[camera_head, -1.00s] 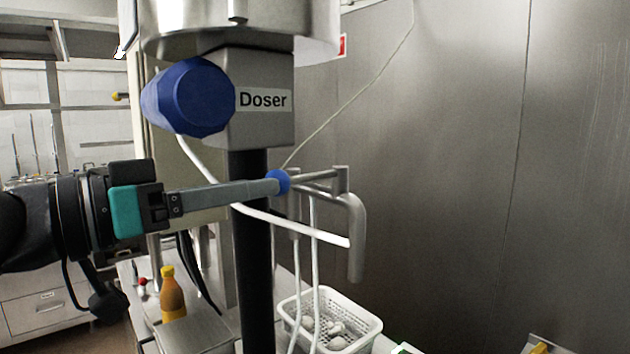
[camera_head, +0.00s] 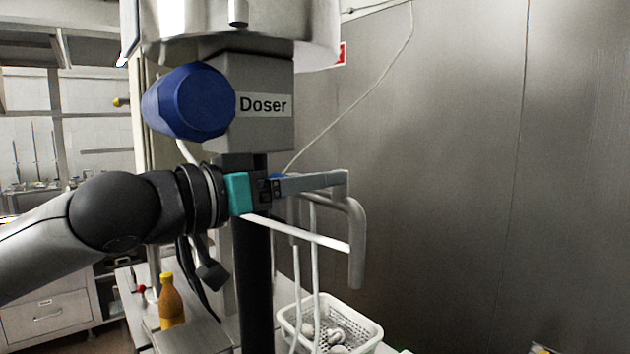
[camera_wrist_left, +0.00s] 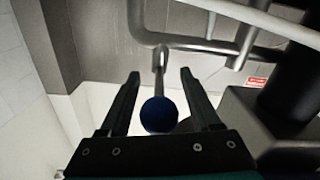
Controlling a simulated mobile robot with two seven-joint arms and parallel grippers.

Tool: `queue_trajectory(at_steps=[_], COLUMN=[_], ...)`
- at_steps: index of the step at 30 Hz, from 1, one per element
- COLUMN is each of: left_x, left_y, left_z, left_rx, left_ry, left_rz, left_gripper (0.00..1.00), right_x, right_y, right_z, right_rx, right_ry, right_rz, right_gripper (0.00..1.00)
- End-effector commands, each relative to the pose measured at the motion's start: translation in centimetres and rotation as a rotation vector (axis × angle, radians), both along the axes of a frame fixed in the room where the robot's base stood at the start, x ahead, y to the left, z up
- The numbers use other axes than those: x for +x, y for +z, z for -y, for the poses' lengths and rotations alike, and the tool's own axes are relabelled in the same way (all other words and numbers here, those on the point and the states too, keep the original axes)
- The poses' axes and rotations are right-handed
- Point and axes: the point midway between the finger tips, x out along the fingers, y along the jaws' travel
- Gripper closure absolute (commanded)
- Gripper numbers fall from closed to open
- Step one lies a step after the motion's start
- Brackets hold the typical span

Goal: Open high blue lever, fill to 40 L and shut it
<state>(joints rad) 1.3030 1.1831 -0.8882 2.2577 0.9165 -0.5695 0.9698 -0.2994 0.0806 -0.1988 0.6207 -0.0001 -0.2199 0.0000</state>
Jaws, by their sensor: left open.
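The blue lever's ball (camera_wrist_left: 158,115) is on a thin metal rod between the two fingers of my left gripper (camera_wrist_left: 160,76) in the left wrist view. The fingers are open, with gaps on both sides of the ball. In the head view my left gripper (camera_head: 335,180) reaches rightward across the dark column, below the grey box labelled Doser (camera_head: 265,126). The ball is mostly hidden behind the gripper there. The bent metal spout (camera_head: 357,240) hangs just past the fingertips. No volume reading is legible. My right gripper is out of view.
A large blue knob (camera_head: 188,102) sticks out of the doser above my left wrist. A white perforated basket (camera_head: 368,332) with pale round items stands below the spout. An orange bottle (camera_head: 171,303) stands at lower left. The steel wall at right is bare.

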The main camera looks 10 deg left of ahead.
Motion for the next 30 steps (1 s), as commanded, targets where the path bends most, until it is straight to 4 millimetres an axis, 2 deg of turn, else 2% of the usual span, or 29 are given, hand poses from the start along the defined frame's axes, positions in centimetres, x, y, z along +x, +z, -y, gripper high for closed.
queue_trajectory(at_steps=[13,30], left_x=[0.62,0.61], left_y=[-0.03,-0.04], left_z=[0.54,0.51], left_rx=[0.001,0.001], left_ry=[0.000,0.000], left_rz=[-0.001,-0.001], left_gripper=[0.36,0.99], right_x=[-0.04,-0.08], right_y=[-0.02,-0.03], right_z=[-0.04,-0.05], right_rx=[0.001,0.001], right_ry=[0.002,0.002], right_rz=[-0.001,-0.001], right_gripper=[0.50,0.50])
